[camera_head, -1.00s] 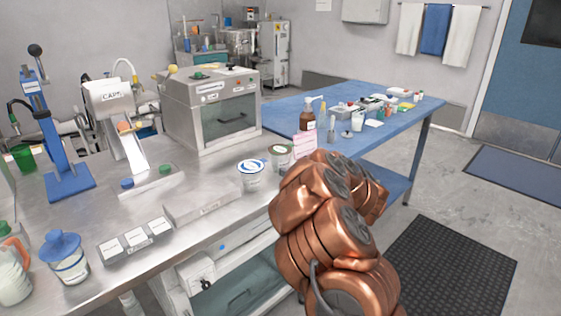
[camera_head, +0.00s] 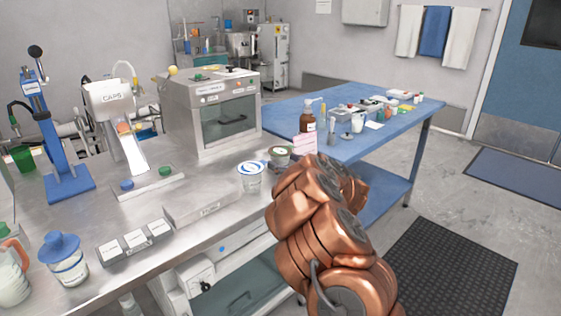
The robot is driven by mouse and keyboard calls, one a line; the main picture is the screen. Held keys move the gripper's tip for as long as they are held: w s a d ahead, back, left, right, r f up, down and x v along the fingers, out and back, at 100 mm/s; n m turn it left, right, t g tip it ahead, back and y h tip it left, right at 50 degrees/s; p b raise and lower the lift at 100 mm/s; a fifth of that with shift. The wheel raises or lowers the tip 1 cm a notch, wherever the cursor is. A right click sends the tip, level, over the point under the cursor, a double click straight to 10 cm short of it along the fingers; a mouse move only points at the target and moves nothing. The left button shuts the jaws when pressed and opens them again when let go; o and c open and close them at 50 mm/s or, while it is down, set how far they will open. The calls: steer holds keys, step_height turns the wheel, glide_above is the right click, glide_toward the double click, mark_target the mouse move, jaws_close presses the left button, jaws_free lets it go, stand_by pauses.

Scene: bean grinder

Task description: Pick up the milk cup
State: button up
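A small white cup with a blue-and-white top (camera_head: 251,176) stands upright near the front edge of the steel counter. Another small cup with a green-marked top (camera_head: 279,157) stands just behind it to the right. A jug of white liquid with an orange handle (camera_head: 12,277) stands at the far left. I cannot read which one is labelled milk. My copper arm rises at the lower centre right, to the right of the small cups. My gripper's fingers do not show; the arm hides them or they are out of frame.
The steel counter (camera_head: 110,203) also holds a blue-lidded jar (camera_head: 64,260), a grey labelled box (camera_head: 135,240), a CAPS dispenser (camera_head: 108,97), a blue press (camera_head: 68,185) and a steel oven (camera_head: 213,110). A blue table (camera_head: 365,147) with bottles and small items stands behind my arm.

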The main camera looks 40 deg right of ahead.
steer(key=c, duration=1)
steer(key=shift+o, duration=0.2)
steer(key=shift+r, duration=0.1)
